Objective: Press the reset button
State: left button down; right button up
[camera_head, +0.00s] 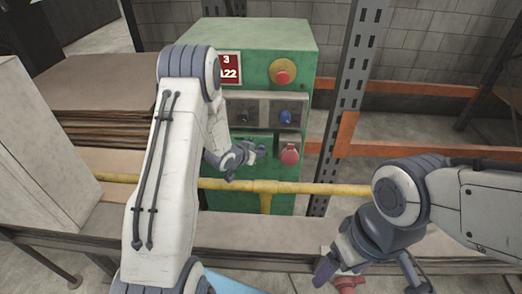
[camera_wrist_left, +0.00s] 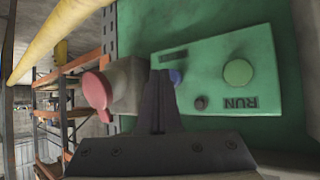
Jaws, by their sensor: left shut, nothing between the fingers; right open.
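A green cabinet (camera_head: 300,42) stands ahead. Its grey upper panel (camera_head: 265,106) carries a blue button (camera_head: 286,117). In the left wrist view a lighter green plate (camera_wrist_left: 215,62) carries a green button (camera_wrist_left: 237,72), a small dark knob (camera_wrist_left: 200,102), an upside-down RUN label and a blue button (camera_wrist_left: 177,77). I cannot read a reset label. My left gripper (camera_head: 262,150) is shut and empty in front of the cabinet; its fingertips (camera_wrist_left: 160,73) partly cover the plate's blue button. I cannot tell whether they touch. My right gripper (camera_head: 368,270) is open at the lower right.
A red mushroom button (camera_head: 283,77) sits above the upper panel. A red knob on a grey box (camera_head: 290,155) is beside my left gripper, also in the left wrist view (camera_wrist_left: 98,90). A yellow pipe (camera_head: 315,188) crosses in front. An upright rack post (camera_head: 350,90) stands right.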

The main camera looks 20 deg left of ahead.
dwell(0.4)
pick_arm(q)
jog(key=shift+w+a, duration=0.1)
jog(key=shift+w, duration=0.35)
jog(key=shift+s, duration=0.4)
jog(key=s+d+b, duration=0.1)
jog(key=s+d, duration=0.1)
jog(key=s, duration=0.3)
jog(key=shift+s, duration=0.4)
dwell(0.8)
